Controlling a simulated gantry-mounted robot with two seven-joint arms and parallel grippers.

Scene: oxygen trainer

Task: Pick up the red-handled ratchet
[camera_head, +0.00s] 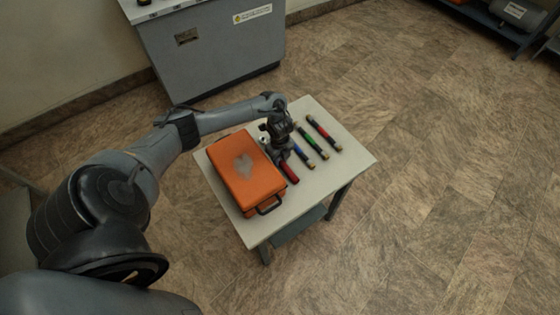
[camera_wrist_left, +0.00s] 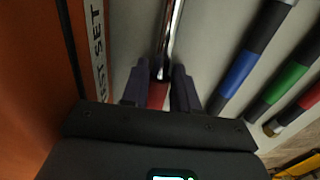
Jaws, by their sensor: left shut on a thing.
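The red-handled ratchet (camera_head: 290,172) is beside the right side of the orange case, its red end showing below my left gripper (camera_head: 283,152). In the left wrist view, its chrome shaft (camera_wrist_left: 172,35) runs up from between the fingers, and a piece of the red handle (camera_wrist_left: 157,95) shows between them. My left gripper (camera_wrist_left: 160,90) points down and is shut on the ratchet. Whether the ratchet touches the table cannot be told. My right gripper is not in view.
The orange case (camera_head: 243,170) with a black handle stands close on the left, on the small white table (camera_head: 345,163). Black tools with blue (camera_head: 303,152), green (camera_head: 310,140) and red (camera_head: 323,132) bands lie to the right. A grey cabinet (camera_head: 215,60) stands behind.

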